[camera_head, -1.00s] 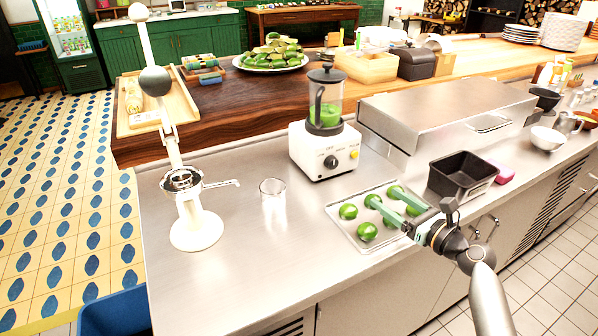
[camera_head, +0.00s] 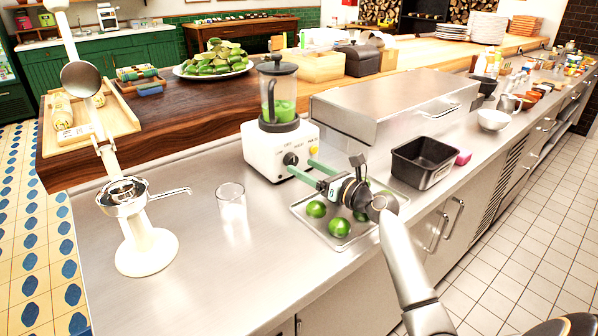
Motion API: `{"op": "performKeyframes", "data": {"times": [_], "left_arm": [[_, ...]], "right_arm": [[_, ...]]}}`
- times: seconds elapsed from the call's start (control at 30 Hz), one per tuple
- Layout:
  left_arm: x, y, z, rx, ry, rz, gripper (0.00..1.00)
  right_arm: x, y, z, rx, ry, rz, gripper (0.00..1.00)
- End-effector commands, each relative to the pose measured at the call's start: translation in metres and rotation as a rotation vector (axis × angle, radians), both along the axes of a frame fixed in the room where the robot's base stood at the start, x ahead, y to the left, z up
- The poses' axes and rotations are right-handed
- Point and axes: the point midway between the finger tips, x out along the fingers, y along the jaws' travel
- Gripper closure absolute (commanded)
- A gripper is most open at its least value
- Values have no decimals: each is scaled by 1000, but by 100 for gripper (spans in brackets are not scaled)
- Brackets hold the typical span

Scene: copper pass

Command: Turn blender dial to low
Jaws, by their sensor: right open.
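The blender (camera_head: 264,150) stands on the steel counter, with a white base and a clear jug of green liquid. Its black dial (camera_head: 290,159) is on the front of the base, right of centre, with a yellow button (camera_head: 313,150) to its right. My right gripper (camera_head: 301,165) is open in front of the base, with its two green fingers pointing at it. The left finger's tip is just below the dial, and the right finger's tip is near the base's right edge. I cannot tell whether either touches. The dial's pointer is too small to read. My left gripper is out of view.
A tray (camera_head: 337,246) with several limes lies under my right arm. A glass (camera_head: 231,202) and a white citrus press (camera_head: 146,250) stand to the left. A black bin (camera_head: 424,162) and a steel box (camera_head: 395,100) are to the right. The counter's front left is clear.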

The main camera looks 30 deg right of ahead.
Motion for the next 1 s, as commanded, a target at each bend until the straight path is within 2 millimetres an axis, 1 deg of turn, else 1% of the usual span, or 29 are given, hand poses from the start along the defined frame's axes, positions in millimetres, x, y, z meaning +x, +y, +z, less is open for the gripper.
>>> {"op": "performKeyframes", "data": {"times": [0.03,0.2,0.37,0.6,1.0], "left_arm": [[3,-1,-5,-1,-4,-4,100],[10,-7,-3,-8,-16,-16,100],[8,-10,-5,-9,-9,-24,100],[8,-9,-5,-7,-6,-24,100],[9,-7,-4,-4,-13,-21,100]], "right_arm": [[7,1,-2,-2,-2,1,25],[22,4,-2,-1,0,0,25],[27,5,0,0,0,0,25],[27,5,0,0,0,0,25],[27,5,0,-1,0,0,70]]}}
